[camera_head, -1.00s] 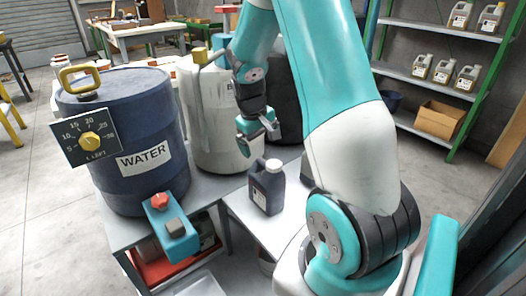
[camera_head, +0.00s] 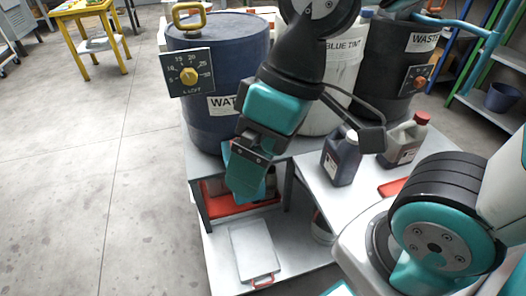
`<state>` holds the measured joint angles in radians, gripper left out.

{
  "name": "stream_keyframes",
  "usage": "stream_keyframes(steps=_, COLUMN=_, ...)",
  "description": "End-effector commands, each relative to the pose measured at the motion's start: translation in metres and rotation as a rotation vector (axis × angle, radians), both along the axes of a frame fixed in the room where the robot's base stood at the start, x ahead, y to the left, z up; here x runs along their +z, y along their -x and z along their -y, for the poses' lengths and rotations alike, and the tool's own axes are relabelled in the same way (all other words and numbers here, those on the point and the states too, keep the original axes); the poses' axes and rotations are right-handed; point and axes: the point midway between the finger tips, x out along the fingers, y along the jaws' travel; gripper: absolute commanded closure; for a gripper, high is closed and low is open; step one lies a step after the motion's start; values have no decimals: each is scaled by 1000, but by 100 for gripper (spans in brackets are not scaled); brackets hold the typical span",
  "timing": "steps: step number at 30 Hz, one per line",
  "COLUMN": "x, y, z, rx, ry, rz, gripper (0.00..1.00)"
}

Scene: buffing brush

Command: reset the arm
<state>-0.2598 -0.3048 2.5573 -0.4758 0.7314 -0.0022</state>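My arm reaches across the middle of the view. My gripper (camera_head: 245,178) points down in front of the dark blue WATER barrel (camera_head: 216,68) and hides part of its label. The teal fingers overlap from this angle, so whether they are open or shut is unclear. I see nothing clearly held in them. The gripper appears above the front edge of the bench, with a lower shelf behind and below it.
A dark jug (camera_head: 341,157) and a grey jug with a red cap (camera_head: 404,140) stand on the white table to the right. A BLUE TINT barrel (camera_head: 344,60) and a WASTE barrel (camera_head: 395,62) stand behind. A grey tray (camera_head: 254,250) lies low. The floor at left is clear.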

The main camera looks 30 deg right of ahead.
Motion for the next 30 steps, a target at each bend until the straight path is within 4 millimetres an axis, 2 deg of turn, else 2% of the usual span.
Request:
stream_keyframes(steps=9, x=2, y=3, z=-2, rx=8, ry=-4, rz=-1, gripper=1)
stream_keyframes(steps=14, x=21, y=3, z=-1, rx=8, ry=-4, rz=0, gripper=1)
stream_keyframes(steps=17, x=47, y=3, z=-1, rx=7, ry=-3, rz=0, gripper=1)
stream_keyframes(steps=24, x=135, y=2, z=-1, rx=7, ry=-3, rz=0, gripper=1)
stream_keyframes(steps=27, x=165, y=2, z=-1, rx=7, ry=-3, rz=0, gripper=1)
stream_keyframes(steps=30, x=178, y=2, z=-1, rx=7, ry=-3, rz=0, gripper=1)
